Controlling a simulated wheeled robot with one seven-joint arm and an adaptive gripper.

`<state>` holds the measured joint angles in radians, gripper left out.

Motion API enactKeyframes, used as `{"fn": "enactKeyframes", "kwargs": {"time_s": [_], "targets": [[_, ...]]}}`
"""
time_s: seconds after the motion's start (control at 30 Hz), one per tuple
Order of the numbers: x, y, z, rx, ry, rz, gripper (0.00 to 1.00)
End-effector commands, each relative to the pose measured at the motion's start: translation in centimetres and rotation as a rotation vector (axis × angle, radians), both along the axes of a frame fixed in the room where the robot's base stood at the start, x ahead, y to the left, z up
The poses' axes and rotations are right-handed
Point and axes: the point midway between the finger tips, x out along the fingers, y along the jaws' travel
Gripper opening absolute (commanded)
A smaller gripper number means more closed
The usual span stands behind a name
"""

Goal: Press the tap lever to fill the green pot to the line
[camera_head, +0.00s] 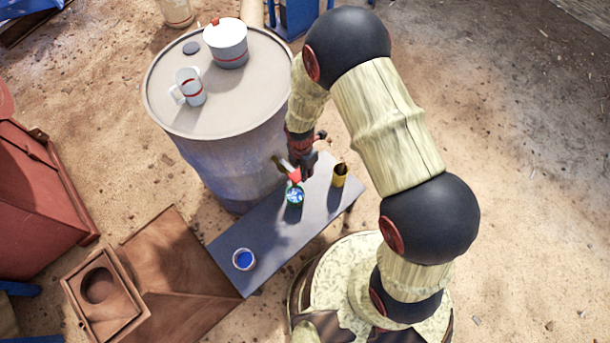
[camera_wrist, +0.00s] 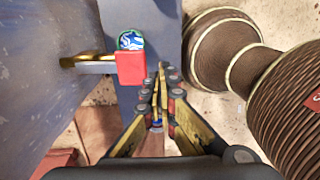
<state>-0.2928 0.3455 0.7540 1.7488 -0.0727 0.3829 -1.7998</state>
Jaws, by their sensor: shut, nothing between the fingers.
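The green pot (camera_head: 294,203) stands on the bench under the tap, with bluish, whitish-streaked contents; its rim also shows in the wrist view (camera_wrist: 131,32). Its line cannot be made out. The tap's red lever (camera_head: 294,175) sticks out from the barrel above the pot, and its red end (camera_wrist: 131,68) partly covers the pot in the wrist view. My gripper (camera_head: 306,172) is shut and empty beside the lever. In the wrist view its fingertips (camera_wrist: 159,80) lie just right of the red end; I cannot tell whether they touch it.
The large barrel (camera_head: 220,165) carries a white lidded pot (camera_head: 226,42) and a white mug (camera_head: 188,86). On the dark bench (camera_head: 275,230) stand a yellow container (camera_head: 340,178) right of the green pot and a blue-filled pot (camera_head: 244,259) at the front left. The bench between them is clear.

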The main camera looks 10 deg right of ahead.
Motion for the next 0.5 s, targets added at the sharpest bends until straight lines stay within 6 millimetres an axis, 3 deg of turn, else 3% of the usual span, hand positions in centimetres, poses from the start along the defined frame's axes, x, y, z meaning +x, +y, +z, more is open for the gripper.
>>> {"fn": "enactKeyframes", "kwargs": {"time_s": [0.03,0.2,0.5], "targets": [[-0.1,-0.1,1.3,0.000,-0.002,-0.001,0.00],[-0.5,-0.5,3.7,0.000,-0.002,-0.002,0.00],[-0.9,-0.6,4.9,0.000,0.000,-0.001,0.00]]}}
